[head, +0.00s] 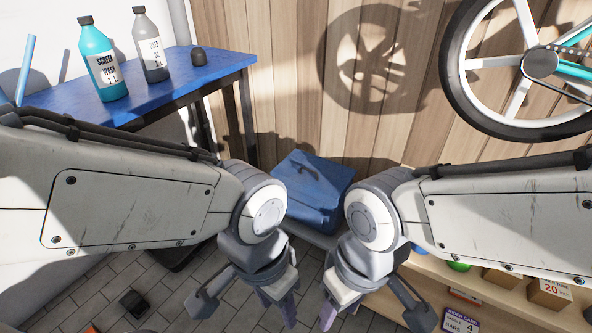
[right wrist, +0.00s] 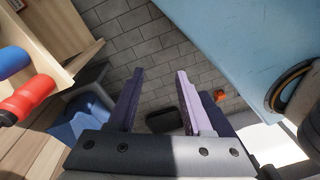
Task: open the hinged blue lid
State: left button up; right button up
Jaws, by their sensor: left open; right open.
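The blue box with its blue lid (head: 318,178) stands in the middle of the head view, behind my two wrists. The lid looks closed, with a handle-like shape on top; my wrists hide part of the box. A blue shape at the left of the right wrist view (right wrist: 72,122) looks like the same box. My left gripper (head: 280,310) is open and empty, in front of the box and apart from it. My right gripper (head: 341,312) is open beside it, also apart from the box; in the right wrist view (right wrist: 158,78) nothing is between its fingers.
A blue table (head: 170,85) at the back left holds a teal bottle (head: 103,62), a grey bottle (head: 151,48) and a dark cap-like object (head: 198,54). A wooden shelf (head: 500,300) stands at the right. A bicycle wheel (head: 452,70) hangs upper right. A dark object (head: 134,304) lies on the tiled floor.

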aim_at(323, 179)
jog(key=u, duration=0.55)
jog(key=k, duration=0.65)
jog(key=u, duration=0.7)
jog(key=i, duration=0.75)
jog(key=z, duration=0.5)
jog(key=i, duration=0.6)
jog(key=z, duration=0.85)
jog(key=i, duration=0.3)
jog(key=z, duration=0.2)
